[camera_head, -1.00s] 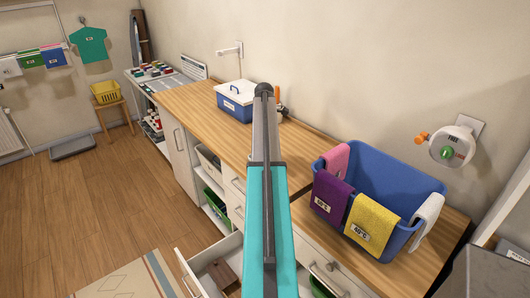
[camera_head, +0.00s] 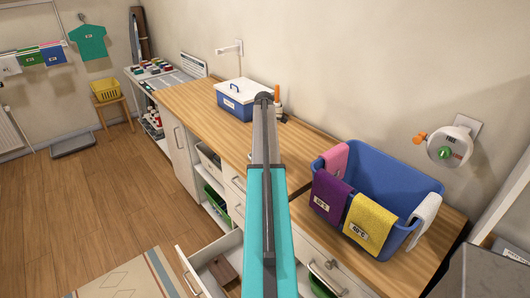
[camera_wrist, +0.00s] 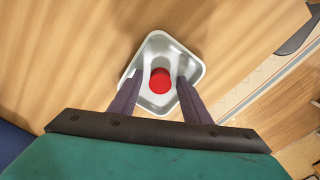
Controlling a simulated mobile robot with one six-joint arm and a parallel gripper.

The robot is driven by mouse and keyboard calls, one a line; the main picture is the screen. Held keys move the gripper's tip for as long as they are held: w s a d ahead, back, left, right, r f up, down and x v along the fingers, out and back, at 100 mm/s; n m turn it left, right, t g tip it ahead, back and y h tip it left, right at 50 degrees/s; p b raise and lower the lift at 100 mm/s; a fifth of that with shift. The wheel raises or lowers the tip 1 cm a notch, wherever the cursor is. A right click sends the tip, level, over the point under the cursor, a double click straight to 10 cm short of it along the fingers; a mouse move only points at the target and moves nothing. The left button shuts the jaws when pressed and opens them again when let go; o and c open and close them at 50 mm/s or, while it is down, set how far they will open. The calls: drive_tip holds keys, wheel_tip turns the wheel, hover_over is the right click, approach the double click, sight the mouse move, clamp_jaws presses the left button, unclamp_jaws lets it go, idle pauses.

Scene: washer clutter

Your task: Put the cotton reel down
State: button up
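A red cotton reel (camera_wrist: 160,80) is in a shallow pale metal tray (camera_wrist: 157,43) on the wooden worktop, seen in the wrist view. My gripper (camera_wrist: 159,77) is above the tray with its two dark fingers apart. One finger is on each side of the reel, with a visible gap on both sides, so the fingers do not appear to grip it. In the head view my arm hides the reel, the tray and the fingertips.
On the worktop (camera_head: 190,101) stand a blue box with a white lid (camera_head: 237,101), an orange-topped bottle (camera_head: 277,100) and a blue basket with cloths (camera_head: 390,190). An open drawer (camera_head: 233,245) juts out below. Worktop around the tray looks clear.

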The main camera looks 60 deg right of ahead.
drive_tip(key=shift+r, duration=0.25)
wheel_tip(320, 180, up, 12)
drive_tip(key=b, duration=0.3)
idle(0.6)
drive_tip(key=shift+f, duration=0.15)
idle(0.6)
